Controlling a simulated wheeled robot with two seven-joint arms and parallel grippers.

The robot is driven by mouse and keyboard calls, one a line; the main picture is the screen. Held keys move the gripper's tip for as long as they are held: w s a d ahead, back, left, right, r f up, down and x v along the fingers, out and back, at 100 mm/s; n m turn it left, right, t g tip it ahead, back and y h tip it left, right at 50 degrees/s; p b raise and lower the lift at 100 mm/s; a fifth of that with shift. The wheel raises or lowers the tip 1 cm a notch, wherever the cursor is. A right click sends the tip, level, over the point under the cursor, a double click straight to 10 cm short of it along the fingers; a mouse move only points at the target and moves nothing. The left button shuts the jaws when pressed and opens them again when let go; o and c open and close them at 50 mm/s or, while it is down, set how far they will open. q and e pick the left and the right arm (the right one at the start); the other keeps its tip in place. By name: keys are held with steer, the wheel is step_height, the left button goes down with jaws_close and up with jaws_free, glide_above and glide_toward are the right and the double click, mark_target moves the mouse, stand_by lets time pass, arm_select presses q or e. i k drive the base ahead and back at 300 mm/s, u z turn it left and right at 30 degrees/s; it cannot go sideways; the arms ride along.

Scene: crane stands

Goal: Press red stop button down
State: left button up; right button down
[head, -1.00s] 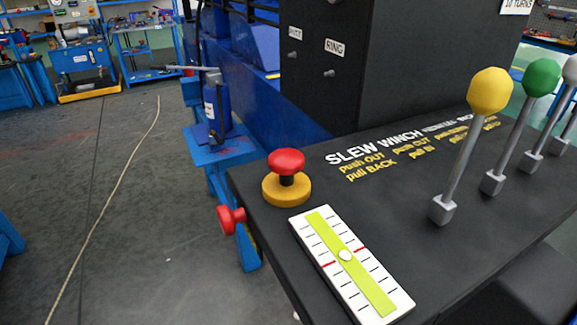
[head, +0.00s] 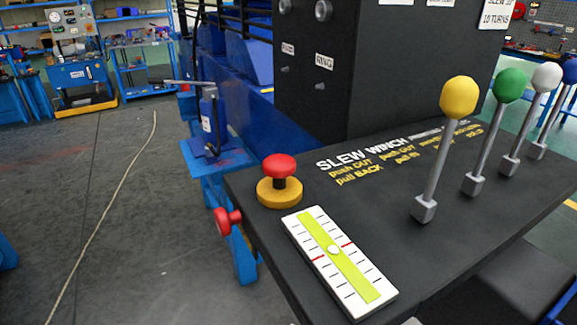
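The red stop button (head: 280,166) is a mushroom cap on a short dark stem above a round yellow base (head: 279,193). It stands raised, with the stem showing between cap and base, near the left corner of the black control panel (head: 430,250). A second red knob (head: 227,221) sticks out from the panel's left side edge. Neither of my grippers shows in the head view.
A white level gauge with a yellow-green strip (head: 340,262) lies in front of the button. Levers with yellow (head: 459,97), green (head: 509,85) and white (head: 546,77) balls stand to the right. A black box (head: 385,70) rises behind. Open floor (head: 120,220) lies left.

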mark_target(279, 167)
steer(key=k, duration=0.9)
steer(key=u, duration=1.15)
steer(key=i, duration=0.65)
steer(key=z, duration=1.6)
